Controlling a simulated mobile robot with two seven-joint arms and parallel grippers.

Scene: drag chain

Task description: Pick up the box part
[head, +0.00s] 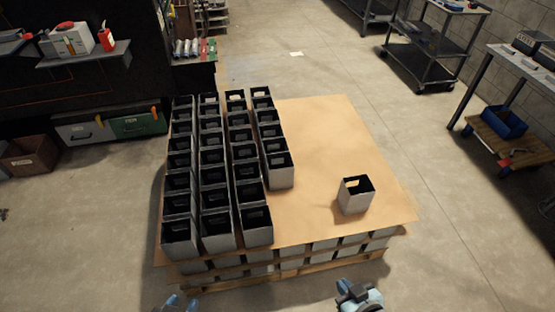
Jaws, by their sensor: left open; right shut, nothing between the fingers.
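A single grey, open-topped box part (354,199) stands upright, apart from the others, on the right side of a brown sheet (325,140) that covers a pallet stack. Several more box parts (261,231) stand in close rows on the left half of the sheet. My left gripper (178,303) is at the bottom edge, in front of the pallet and partly cut off; it is open. My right gripper (357,296) is at the bottom edge, below the single box and apart from it; it is shut and empty.
The sheet between the rows and the single box is clear. More boxes (322,245) are stacked in layers under the sheet. A dark cart (432,60) and a table with a blue bin (503,122) stand at the right. Drawers (110,126) are at the left.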

